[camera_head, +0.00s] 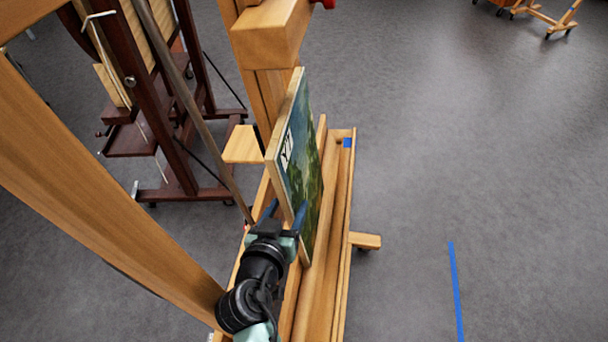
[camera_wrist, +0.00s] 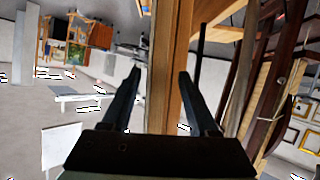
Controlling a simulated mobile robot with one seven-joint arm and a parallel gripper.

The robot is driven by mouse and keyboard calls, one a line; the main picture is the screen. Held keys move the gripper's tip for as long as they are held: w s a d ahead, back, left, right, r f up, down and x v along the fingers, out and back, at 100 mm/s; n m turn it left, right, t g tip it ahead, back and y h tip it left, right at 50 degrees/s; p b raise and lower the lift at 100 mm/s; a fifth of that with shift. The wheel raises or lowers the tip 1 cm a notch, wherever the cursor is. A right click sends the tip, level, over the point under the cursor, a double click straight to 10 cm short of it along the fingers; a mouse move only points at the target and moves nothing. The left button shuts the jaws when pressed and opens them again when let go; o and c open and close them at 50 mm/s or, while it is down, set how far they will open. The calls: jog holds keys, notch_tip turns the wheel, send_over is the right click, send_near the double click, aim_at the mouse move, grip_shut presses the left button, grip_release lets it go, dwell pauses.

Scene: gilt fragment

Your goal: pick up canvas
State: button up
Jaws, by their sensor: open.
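The canvas (camera_head: 310,175) is a thin panel with a dark green and blue painted face and pale wood-coloured edges. It stands upright, slightly tilted, on the wooden ledge of an easel (camera_head: 262,40) in the head view. My gripper (camera_head: 287,205) is open at the canvas's near side edge, low down. One blue finger shows on each side of that edge. In the wrist view the two fingers (camera_wrist: 160,73) stand apart with an upright tan strip between them; I cannot tell whether it is the canvas edge or the easel post. Contact is not clear.
The easel's long tray (camera_head: 340,210) runs under the canvas. A slanted wooden beam (camera_head: 100,190) crosses the left foreground. A dark red-brown easel (camera_head: 165,110) stands behind at left. Grey floor (camera_head: 470,150) is open at right, with a blue tape strip (camera_head: 456,290).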

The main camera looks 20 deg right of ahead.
aim_at(304, 179)
jog(key=shift+w+d+f+p, duration=0.15)
jog(key=shift+w+d+p, duration=0.15)
jog(key=shift+d+p, duration=0.1)
jog(key=shift+p+x, duration=0.55)
jog(key=shift+x, duration=1.6)
jog(key=shift+s+f, duration=0.15)
grip_shut()
